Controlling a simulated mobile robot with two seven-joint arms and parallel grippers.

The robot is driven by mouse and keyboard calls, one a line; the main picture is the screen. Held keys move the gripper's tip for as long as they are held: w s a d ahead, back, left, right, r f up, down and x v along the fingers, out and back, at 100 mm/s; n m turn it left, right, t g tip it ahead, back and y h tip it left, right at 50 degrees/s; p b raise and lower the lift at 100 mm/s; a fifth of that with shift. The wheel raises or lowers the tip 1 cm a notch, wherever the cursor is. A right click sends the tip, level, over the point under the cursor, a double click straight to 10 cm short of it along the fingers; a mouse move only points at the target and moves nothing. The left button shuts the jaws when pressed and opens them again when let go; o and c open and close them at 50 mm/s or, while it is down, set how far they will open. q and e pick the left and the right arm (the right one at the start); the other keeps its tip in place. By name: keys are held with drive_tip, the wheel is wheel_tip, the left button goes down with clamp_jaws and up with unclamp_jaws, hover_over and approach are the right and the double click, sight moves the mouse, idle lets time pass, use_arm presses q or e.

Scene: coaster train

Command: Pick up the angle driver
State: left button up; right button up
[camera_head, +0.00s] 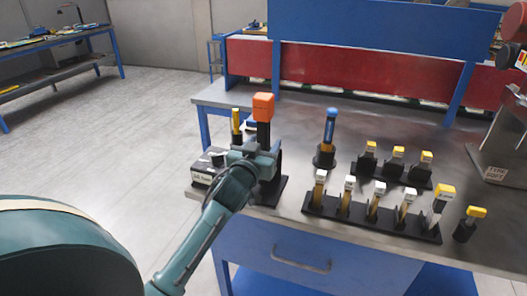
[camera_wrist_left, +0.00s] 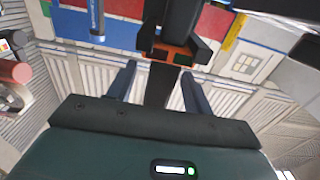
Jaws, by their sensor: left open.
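A tall black tool with an orange block-shaped top (camera_head: 263,104), which I take to be the angle driver, stands upright in a black holder (camera_head: 272,190) near the table's left end. My left gripper (camera_head: 268,150) is at its lower body, and my wrist hides part of it. In the left wrist view, the open fingers (camera_wrist_left: 160,88) stand either side of a black shaft (camera_wrist_left: 158,84), with gaps visible. Orange parts (camera_wrist_left: 176,54) show beyond them. I cannot tell whether either finger touches it. My right gripper is not in view.
A blue-topped tool (camera_head: 329,126) stands in its own holder to the right. A yellow tool (camera_head: 236,121) and a labelled box (camera_head: 207,168) are close on the left. Black racks (camera_head: 370,217) of yellow- and white-topped tools fill the table's right. A red panel (camera_head: 350,69) lines the back.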

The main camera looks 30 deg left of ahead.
use_arm(q)
drive_tip(key=shift+w, duration=0.15)
clamp_jaws()
idle(0.4)
idle(0.9)
drive_tip(key=shift+r, duration=0.2)
